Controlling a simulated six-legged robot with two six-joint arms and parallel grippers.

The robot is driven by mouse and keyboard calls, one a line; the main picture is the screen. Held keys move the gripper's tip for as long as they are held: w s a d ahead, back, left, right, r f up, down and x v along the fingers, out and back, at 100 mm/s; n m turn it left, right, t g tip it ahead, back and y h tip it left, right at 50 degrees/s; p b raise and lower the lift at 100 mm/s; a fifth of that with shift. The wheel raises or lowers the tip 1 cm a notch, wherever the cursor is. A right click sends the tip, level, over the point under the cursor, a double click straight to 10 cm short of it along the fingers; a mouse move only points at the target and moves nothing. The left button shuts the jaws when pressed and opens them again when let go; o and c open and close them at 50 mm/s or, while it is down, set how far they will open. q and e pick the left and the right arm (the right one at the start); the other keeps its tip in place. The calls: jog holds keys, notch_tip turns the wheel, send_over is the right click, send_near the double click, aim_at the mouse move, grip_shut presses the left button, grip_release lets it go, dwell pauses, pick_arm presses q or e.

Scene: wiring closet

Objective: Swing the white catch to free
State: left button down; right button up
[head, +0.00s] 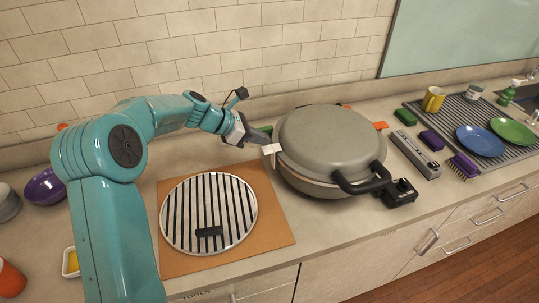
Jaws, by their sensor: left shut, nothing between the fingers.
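The white catch (271,149) is a small pale tab at the left side of a round grey lidded appliance (330,137). The lid is down, and a black handle faces the front. My left gripper (264,138) is shut and empty, its dark fingertips just above and behind the catch. I cannot tell whether they touch it. My right gripper is not in view.
A round striped grill plate (208,213) with a black handle lies on a brown board (270,233) at front left. A long grey tool (415,155), purple brushes and a drying rack with plates are at right. A tiled wall closes the back.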

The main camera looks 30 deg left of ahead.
pick_arm(q)
jog(key=shift+f+b, duration=0.65)
jog(key=shift+f, duration=0.35)
dwell(0.7)
jog(key=shift+s+a+f, duration=0.15)
jog(key=shift+s+a, duration=0.05)
jog(key=shift+s, duration=0.05)
dwell(0.5)
jog(key=shift+s+a+f+b, duration=0.55)
jog(key=shift+s+a, duration=0.1)
jog(key=shift+s, duration=0.1)
jog(key=s+a, duration=0.1)
jog(key=s+a+r+p, duration=0.1)
jog(key=s+a, duration=0.1)
jog(key=shift+s+r, duration=0.2)
jog(key=shift+r, duration=0.2)
dwell(0.8)
